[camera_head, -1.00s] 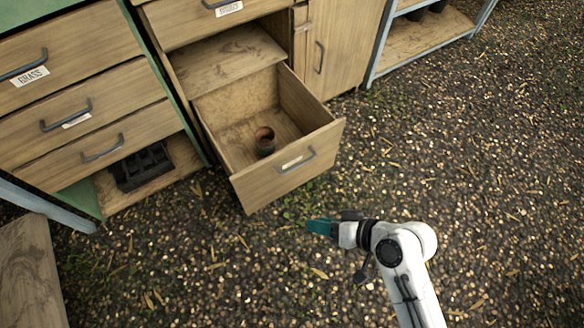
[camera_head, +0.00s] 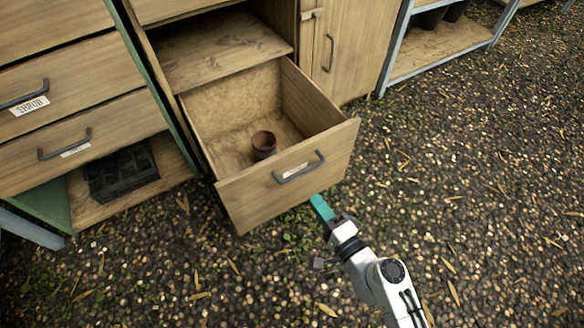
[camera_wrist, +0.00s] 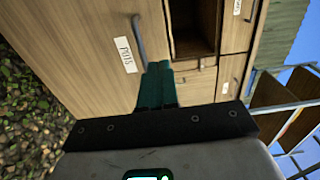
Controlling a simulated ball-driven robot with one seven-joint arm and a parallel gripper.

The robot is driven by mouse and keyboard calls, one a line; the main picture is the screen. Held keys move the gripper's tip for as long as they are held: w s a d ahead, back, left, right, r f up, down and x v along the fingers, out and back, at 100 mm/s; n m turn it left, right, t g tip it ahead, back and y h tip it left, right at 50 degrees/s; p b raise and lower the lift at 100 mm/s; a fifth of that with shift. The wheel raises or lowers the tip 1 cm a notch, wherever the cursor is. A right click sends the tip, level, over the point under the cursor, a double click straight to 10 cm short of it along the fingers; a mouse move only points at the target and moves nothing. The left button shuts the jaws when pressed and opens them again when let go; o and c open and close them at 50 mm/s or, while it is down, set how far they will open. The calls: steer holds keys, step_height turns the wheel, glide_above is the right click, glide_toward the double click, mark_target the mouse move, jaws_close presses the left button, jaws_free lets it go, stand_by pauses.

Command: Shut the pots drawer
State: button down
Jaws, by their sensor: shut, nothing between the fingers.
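The pots drawer (camera_head: 285,185) is pulled well out of the wooden cabinet, at the bottom. A brown pot (camera_head: 263,145) stands inside it. Its front has a dark bar handle and a white label; the wrist view shows the drawer front (camera_wrist: 85,45) with the label reading POTS (camera_wrist: 125,54) beside the handle (camera_wrist: 139,38). My gripper (camera_head: 318,203) has teal fingers and is shut and empty. In the head view it is just in front of the drawer front, below and right of the handle. In the wrist view the fingertips (camera_wrist: 159,68) are near the handle; I cannot tell if they touch.
A second drawer unit (camera_head: 75,100) stands at the left, with a black tray (camera_head: 122,173) on its lower shelf. A closed cupboard door (camera_head: 345,45) and an open shelf rack (camera_head: 440,50) are at the right. The gravel floor (camera_head: 450,190) in front is clear.

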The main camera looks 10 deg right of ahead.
mark_target(285, 159)
steer(key=x, duration=1.2)
steer(key=shift+w+a, duration=0.15)
steer(key=shift+w, duration=0.25)
